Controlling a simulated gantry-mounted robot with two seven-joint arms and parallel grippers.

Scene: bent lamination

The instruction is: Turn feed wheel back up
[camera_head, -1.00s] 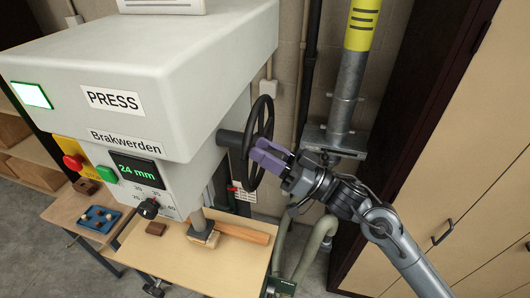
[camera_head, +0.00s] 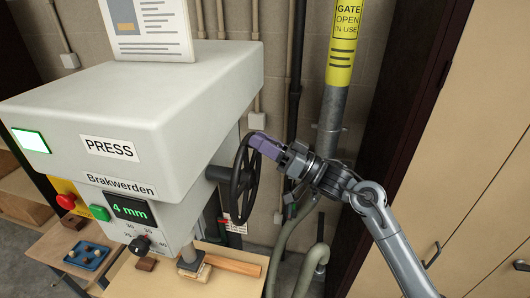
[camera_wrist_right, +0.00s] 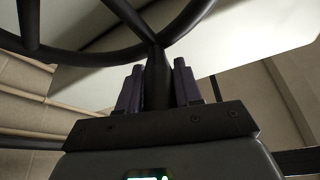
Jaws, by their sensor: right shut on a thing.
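The feed wheel (camera_head: 240,190) is a black spoked handwheel on the right side of the grey press (camera_head: 150,100). My right gripper (camera_head: 260,142) has purple fingers and is at the wheel's upper rim. In the right wrist view the gripper (camera_wrist_right: 158,88) is shut on a dark wheel part (camera_wrist_right: 157,70), with one finger on each side. The press display (camera_head: 131,209) reads 4 mm in green. The press tool (camera_head: 190,258) is down on a small wooden piece (camera_head: 196,272) on the press table. My left gripper is not in view.
A yellow gate post (camera_head: 343,45) and grey pipes stand behind the wheel. A tall beige cabinet (camera_head: 470,150) is at the right. A blue tray (camera_head: 84,256) with small items sits on a side table at lower left.

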